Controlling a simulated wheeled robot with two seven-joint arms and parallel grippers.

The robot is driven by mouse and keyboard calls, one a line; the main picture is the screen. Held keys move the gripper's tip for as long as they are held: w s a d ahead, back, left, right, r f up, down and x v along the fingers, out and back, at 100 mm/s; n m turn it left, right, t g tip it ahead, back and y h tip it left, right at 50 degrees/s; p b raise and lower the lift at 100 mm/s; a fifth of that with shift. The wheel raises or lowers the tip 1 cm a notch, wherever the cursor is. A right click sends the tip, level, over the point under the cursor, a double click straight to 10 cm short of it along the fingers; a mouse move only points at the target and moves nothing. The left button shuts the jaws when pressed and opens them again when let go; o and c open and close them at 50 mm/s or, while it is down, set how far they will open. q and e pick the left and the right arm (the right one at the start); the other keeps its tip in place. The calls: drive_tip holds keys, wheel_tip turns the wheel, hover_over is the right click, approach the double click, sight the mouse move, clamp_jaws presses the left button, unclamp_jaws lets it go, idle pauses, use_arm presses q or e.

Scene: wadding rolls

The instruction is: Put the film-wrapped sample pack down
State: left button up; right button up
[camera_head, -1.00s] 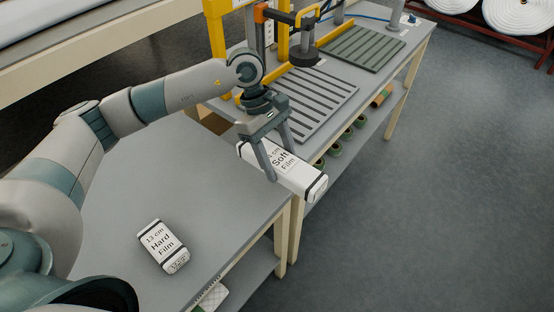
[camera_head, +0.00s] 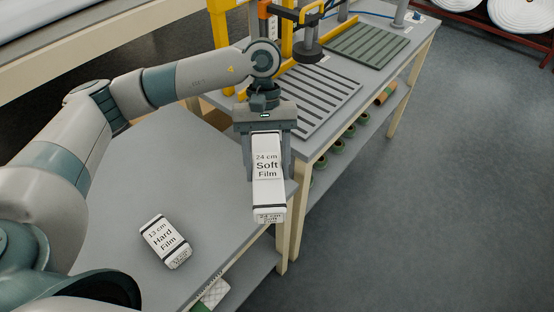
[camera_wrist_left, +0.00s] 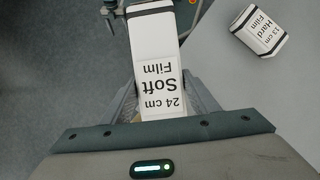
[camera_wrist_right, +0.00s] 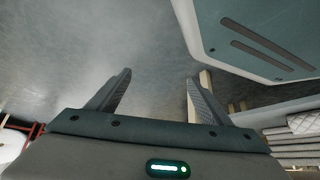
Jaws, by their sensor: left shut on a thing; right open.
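A long white film-wrapped pack (camera_head: 267,190) labelled "24 cm Soft Film" is held in my left gripper (camera_head: 267,160). Its near end hangs by the right edge of the grey table (camera_head: 120,215). In the left wrist view the pack (camera_wrist_left: 155,50) runs away between the two fingers of the gripper (camera_wrist_left: 170,100), which are shut on it. A shorter white pack (camera_head: 165,241) labelled "13 cm Hard Film" lies on the table, apart from the gripper; it also shows in the left wrist view (camera_wrist_left: 260,30). My right gripper (camera_wrist_right: 160,80) is open and empty in its own wrist view.
Behind stands a second table with a slotted grey plate (camera_head: 318,98), a slotted green plate (camera_head: 366,47) and a yellow frame (camera_head: 219,40). Several green rings (camera_head: 336,146) sit on its lower shelf. The grey table is bare around the short pack.

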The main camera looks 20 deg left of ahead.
sight(255, 173)
use_arm(q)
drive_tip(key=m, duration=0.1)
drive_tip(key=s+a+r+m+y, duration=0.1)
drive_tip(key=m, duration=0.1)
drive_tip(key=s+m+y, duration=0.1)
drive_tip(key=m, duration=0.1)
drive_tip(key=shift+s+a+r, duration=0.25)
drive_tip(key=shift+a, duration=0.1)
drive_tip(key=shift+c, duration=0.2)
